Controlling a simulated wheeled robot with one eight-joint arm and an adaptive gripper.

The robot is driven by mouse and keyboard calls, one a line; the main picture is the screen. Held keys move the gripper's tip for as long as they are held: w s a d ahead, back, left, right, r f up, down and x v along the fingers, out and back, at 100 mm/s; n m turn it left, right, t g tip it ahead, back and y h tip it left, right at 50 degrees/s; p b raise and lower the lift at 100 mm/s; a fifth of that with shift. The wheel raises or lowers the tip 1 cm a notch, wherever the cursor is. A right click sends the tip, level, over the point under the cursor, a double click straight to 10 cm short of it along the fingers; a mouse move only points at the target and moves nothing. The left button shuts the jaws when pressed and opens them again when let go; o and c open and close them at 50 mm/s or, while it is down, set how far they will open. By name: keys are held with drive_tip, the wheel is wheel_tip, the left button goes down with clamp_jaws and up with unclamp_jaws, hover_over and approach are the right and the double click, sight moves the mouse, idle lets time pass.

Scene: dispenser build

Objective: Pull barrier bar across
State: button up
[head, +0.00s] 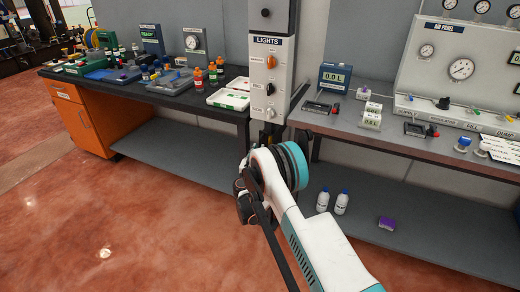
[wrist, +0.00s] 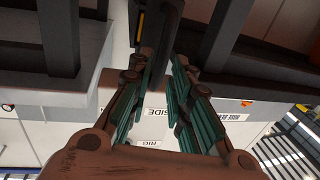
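In the wrist view, a dark bar with a yellow stripe (wrist: 156,42) runs down from the top edge between the fingers; it may be the barrier bar. My gripper (wrist: 158,98) has its teal-padded fingers spread to either side of this bar. I cannot tell whether the pads touch it. In the head view, my wrist hides most of the gripper, which is low in front of the light-switch column. A dark slanted bar (head: 299,97) shows just right of that column; I cannot tell whether it is the same bar.
The LIGHTS column (head: 270,75) stands between the left bench (head: 215,110) and the right bench (head: 400,143). The red floor at left is clear.

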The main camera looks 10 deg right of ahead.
drive_tip(key=shift+b+x, duration=0.55)
drive_tip(key=shift+x, duration=1.8)
clamp_jaws()
